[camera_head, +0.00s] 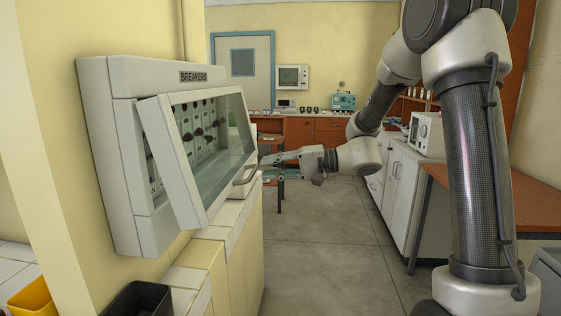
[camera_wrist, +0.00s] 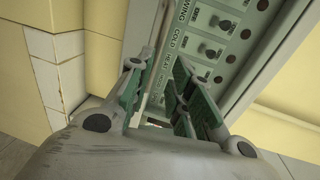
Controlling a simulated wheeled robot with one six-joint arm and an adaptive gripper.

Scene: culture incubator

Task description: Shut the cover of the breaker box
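The breaker box (camera_head: 122,165) is a pale grey cabinet on the yellow wall at left, labelled BREAKERS. Its cover (camera_head: 178,165), a pale frame with a clear window, stands tilted out at the bottom, with breaker switches visible behind the window. A handle (camera_head: 245,177) sits on the cover's lower edge. My gripper (camera_head: 266,167) is just right of the handle, its fingers apart; I cannot tell whether they touch it. In the wrist view, the green-padded fingers (camera_wrist: 156,88) are spread, with the breaker panel (camera_wrist: 205,45) beyond them. A thin pale edge shows between them.
A tiled ledge (camera_head: 228,222) runs below the box. A black bin (camera_head: 140,298) and a yellow bin (camera_head: 33,298) stand at lower left. White cabinets (camera_head: 398,190) and an orange-topped table (camera_head: 515,203) are at right. The floor (camera_head: 335,255) between is clear.

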